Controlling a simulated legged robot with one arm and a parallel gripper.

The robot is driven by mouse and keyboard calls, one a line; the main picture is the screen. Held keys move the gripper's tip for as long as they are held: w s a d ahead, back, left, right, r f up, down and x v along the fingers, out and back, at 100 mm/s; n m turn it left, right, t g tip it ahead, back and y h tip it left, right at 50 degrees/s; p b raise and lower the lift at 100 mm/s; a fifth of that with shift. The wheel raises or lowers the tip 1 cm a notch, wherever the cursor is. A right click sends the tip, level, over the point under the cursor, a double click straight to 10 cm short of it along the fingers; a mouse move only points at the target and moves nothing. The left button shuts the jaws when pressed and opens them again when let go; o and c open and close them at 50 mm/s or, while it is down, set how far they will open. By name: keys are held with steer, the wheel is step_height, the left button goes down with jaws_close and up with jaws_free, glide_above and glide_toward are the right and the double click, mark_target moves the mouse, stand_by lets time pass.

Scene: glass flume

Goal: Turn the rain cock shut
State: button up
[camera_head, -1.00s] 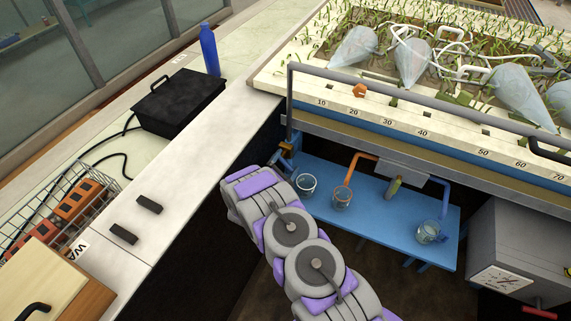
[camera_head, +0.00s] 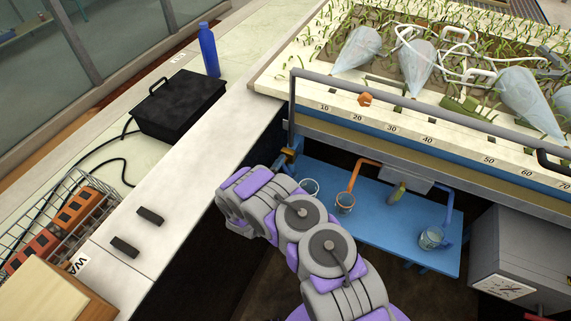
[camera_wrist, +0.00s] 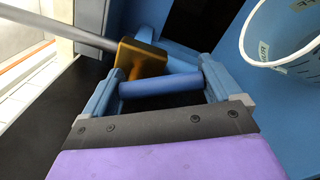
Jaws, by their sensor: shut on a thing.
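The rain cock shows in the wrist view as a brass body (camera_wrist: 141,58) on the end of a grey pipe, with a blue bar handle (camera_wrist: 160,87). My gripper (camera_wrist: 162,72) has its two grey-blue fingers on either side of this handle and is shut on it. The handle lies nearly level across the wrist picture. In the head view the brass cock (camera_head: 290,153) sits under the near left corner of the flume, just beyond the end of my arm, which hides much of the gripper.
Clear buckets (camera_head: 345,202) stand on the blue shelf (camera_head: 385,225) below the flume (camera_head: 400,128). A grey box (camera_head: 520,245) stands at right. A black case (camera_head: 178,108) and blue bottle (camera_head: 209,52) stand on the left counter.

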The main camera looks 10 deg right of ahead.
steer(key=m, duration=0.3)
steer(key=shift+w+a+f+b, duration=0.1)
steer(key=shift+w+f+b, duration=0.05)
steer(key=shift+f+b, duration=0.25)
steer(key=shift+w+a+f+m+b, duration=0.1)
steer(key=shift+a+m+b, duration=0.1)
steer(key=shift+m+b, duration=0.5)
steer(key=shift+w+a+f+m+b, duration=0.1)
steer(key=shift+a+m+b, duration=0.15)
steer(key=shift+m, duration=0.75)
steer(key=o, duration=1.2)
steer(key=shift+d, duration=0.1)
steer(key=shift+r, duration=0.1)
steer(key=shift+s, duration=0.1)
steer(key=p+v, duration=0.4)
steer(key=v, duration=1.3)
steer(key=shift+a, duration=0.25)
